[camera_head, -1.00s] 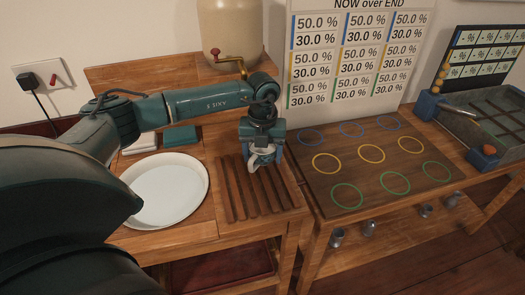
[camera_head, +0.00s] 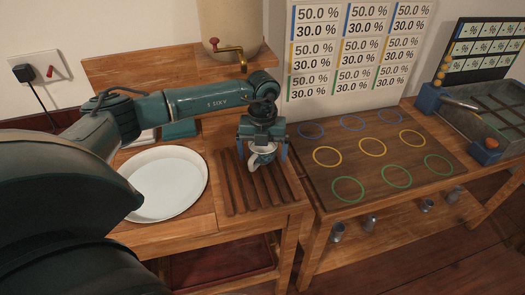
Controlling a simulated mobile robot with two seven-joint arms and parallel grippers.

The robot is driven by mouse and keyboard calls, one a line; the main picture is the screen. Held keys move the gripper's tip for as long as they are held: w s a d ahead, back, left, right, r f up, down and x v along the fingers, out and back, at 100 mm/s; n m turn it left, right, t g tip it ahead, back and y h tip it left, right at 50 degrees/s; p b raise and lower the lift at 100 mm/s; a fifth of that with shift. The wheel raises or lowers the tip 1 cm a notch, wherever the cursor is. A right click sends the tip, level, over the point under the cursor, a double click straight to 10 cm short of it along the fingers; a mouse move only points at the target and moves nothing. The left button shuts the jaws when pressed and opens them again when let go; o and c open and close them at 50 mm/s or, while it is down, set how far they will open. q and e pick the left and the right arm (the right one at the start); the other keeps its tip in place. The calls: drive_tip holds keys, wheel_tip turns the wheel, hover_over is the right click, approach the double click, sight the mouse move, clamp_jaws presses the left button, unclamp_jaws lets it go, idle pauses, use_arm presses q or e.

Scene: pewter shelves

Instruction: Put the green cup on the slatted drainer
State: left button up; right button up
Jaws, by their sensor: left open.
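The slatted drainer (camera_head: 232,190) is a set of dark wooden slats on the left wooden counter. A small pale cup (camera_head: 262,160) with a handle is at the drainer's upper part, under my left gripper (camera_head: 262,154). It looks whitish-grey here, and I cannot make out a clear green. The gripper points down and is open, with a blue finger on each side of the cup. The cup's upper part is hidden by the gripper. I cannot tell for sure that the cup rests on the slats. My right gripper is not in view.
A white round dish (camera_head: 168,184) lies left of the drainer. A beige urn with a red-knobbed tap (camera_head: 228,48) stands behind. To the right, a board with coloured rings (camera_head: 370,150) lies bare. Metal cups (camera_head: 370,223) sit on the shelf below it.

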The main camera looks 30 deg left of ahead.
use_arm(q)
wheel_tip(320, 180, up, 13)
drive_tip(key=shift+b, duration=0.3)
idle(0.4)
